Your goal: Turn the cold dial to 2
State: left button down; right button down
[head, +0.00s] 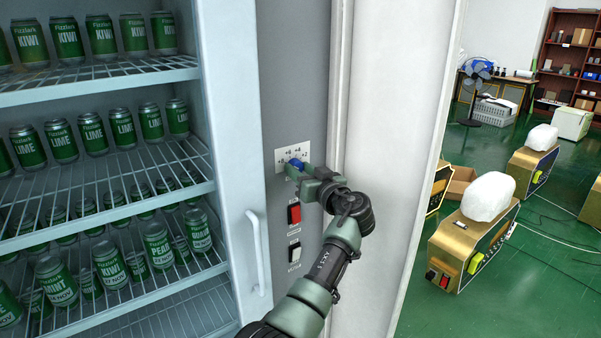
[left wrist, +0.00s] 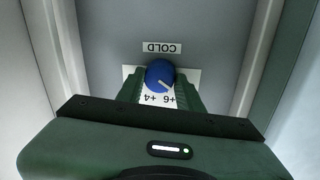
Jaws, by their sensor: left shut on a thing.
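The blue cold dial (head: 296,163) sits on a white marked plate (head: 293,153) on the grey panel beside the fridge shelves. In the left wrist view the dial (left wrist: 160,73) has a white pointer line slanting to the lower right, toward the +6 side; +4 and +6 show below it. The COLD label (left wrist: 161,47) reads upside down there. My left gripper (head: 302,169) is shut on the dial, with a finger on each side. The fingers hide part of the plate, and the 2 mark is not clear in the wrist view. My right gripper is not in view.
A red switch (head: 294,213) and a dark switch (head: 294,253) sit below the dial. A white door handle (head: 256,252) is to their left. Shelves of green cans (head: 103,36) fill the left. A white open door (head: 405,150) stands close to the right of my arm.

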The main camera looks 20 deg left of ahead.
pick_arm(q)
jog(key=shift+m+b, duration=0.45)
jog(key=shift+m, duration=0.15)
jog(key=m+b, duration=0.1)
jog(key=m, duration=0.1)
jog(key=shift+m+g, duration=0.3)
jog(key=shift+w+r+m, duration=0.1)
jog(key=shift+r+m, duration=0.05)
jog(key=shift+m, duration=0.75)
jog(key=shift+r+m, duration=0.1)
jog(key=shift+m, duration=1.1)
jog(key=m+g+p, duration=0.1)
jog(key=m, duration=0.2)
jog(key=m+p, duration=0.1)
jog(key=m, duration=0.3)
jog(key=shift+w+m+g, duration=0.1)
jog(key=shift+m+g, duration=0.2)
jog(key=m+p, duration=0.1)
jog(key=m, duration=0.2)
jog(key=shift+d+y, duration=0.1)
jog(key=shift+y, duration=0.3)
jog(key=shift+w+m+g+p, duration=0.1)
jog(key=shift+m+g+p, duration=0.25)
jog(key=shift+m, duration=0.95)
